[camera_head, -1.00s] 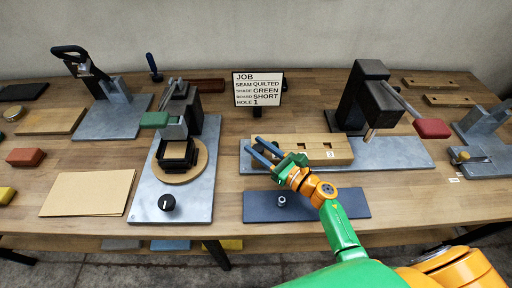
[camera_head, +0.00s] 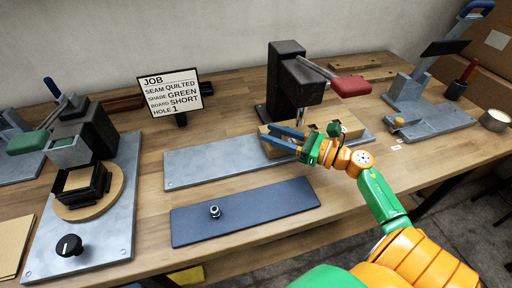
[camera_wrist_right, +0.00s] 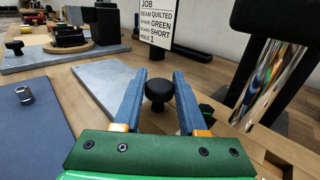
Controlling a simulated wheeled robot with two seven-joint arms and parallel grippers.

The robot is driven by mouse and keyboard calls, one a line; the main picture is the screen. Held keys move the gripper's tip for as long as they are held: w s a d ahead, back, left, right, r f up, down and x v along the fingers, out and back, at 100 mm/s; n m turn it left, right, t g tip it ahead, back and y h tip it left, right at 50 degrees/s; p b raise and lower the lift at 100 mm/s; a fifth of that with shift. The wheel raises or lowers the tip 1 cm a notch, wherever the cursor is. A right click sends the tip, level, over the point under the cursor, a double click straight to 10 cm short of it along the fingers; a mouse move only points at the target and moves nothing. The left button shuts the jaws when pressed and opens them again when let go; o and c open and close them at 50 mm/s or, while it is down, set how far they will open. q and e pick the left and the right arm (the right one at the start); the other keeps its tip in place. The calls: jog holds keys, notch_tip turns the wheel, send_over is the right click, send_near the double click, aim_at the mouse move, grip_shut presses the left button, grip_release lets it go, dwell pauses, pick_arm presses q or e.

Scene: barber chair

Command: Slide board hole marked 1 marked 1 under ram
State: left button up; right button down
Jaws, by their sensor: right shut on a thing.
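The light wooden board (camera_head: 352,124) lies on the grey plate (camera_head: 215,168) under the press, partly hidden by my right gripper. Its holes and the mark 1 cannot be made out now. The silver ram (camera_head: 300,116) comes down from the black press head (camera_head: 303,80) above the board; it also shows at the right of the right wrist view (camera_wrist_right: 268,75). I cannot tell which hole is below it. My right gripper (camera_head: 278,138) is over the board, its blue fingers pointing left. In the right wrist view a black knob (camera_wrist_right: 158,90) sits between the fingers, gripped. My left gripper is out of view.
A blue plate (camera_head: 250,210) with a small metal nut (camera_head: 214,211) lies in front. The red-handled lever (camera_head: 350,86) juts right above my gripper. The job sign (camera_head: 170,90) stands behind. The left part of the grey plate is bare.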

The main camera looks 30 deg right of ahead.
jog(key=d+b, duration=0.1)
jog(key=s+d+b, duration=0.1)
jog(key=d, duration=0.1)
jog(key=shift+d+f, duration=0.15)
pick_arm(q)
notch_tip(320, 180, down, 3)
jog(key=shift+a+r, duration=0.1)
pick_arm(e)
jog(key=c, duration=0.8)
grip_release()
jog(key=o, duration=0.3)
jog(key=shift+d, duration=0.25)
jog(key=shift+o, duration=0.2)
